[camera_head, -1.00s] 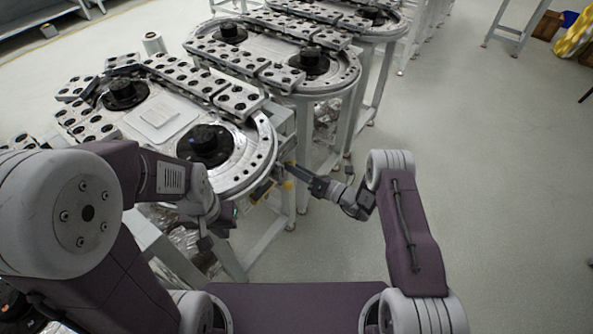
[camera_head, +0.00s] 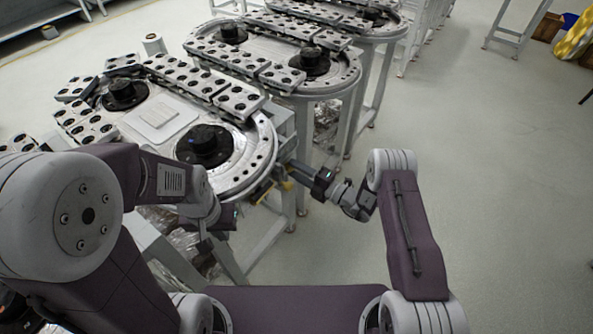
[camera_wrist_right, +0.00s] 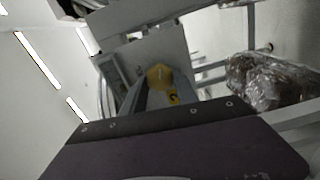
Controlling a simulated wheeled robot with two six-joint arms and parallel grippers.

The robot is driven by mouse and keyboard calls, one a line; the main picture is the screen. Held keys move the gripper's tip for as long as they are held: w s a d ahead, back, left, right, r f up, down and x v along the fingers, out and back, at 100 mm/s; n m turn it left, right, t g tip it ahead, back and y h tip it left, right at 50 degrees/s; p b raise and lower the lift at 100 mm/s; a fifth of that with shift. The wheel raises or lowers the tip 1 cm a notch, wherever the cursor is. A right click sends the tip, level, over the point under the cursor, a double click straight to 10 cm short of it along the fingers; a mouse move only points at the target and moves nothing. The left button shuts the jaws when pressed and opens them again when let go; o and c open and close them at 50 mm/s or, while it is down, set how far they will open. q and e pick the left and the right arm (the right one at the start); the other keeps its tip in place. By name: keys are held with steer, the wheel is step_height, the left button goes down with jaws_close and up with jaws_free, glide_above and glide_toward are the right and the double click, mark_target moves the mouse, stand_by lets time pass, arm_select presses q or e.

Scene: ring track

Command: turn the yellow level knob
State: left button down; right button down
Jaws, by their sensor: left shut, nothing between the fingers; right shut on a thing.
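The yellow knob (camera_wrist_right: 160,77) sits at the end of the fingers of my right gripper (camera_wrist_right: 158,92) in the right wrist view, in front of a grey box-like housing. The right gripper is shut on it, and the fingers hide part of its lower side. In the head view, the knob (camera_head: 288,185) is a small yellow spot below the rim of the nearest ring track, beside the fingertips of the right gripper (camera_head: 292,171). My left gripper (camera_head: 207,244) is shut and empty, low beside the track's frame, partly hidden by its own wrist.
The nearest ring track (camera_head: 262,150) carries black hubs and perforated blocks on top. Its pale legs (camera_head: 292,210) stand close to my right gripper. Crumpled clear wrapping (camera_wrist_right: 265,85) lies at the right in the wrist view. The floor at right is open.

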steer(key=shift+m, duration=1)
steer(key=c, duration=0.9)
jaws_free()
steer(key=shift+c, duration=0.2)
steer(key=v, duration=0.9)
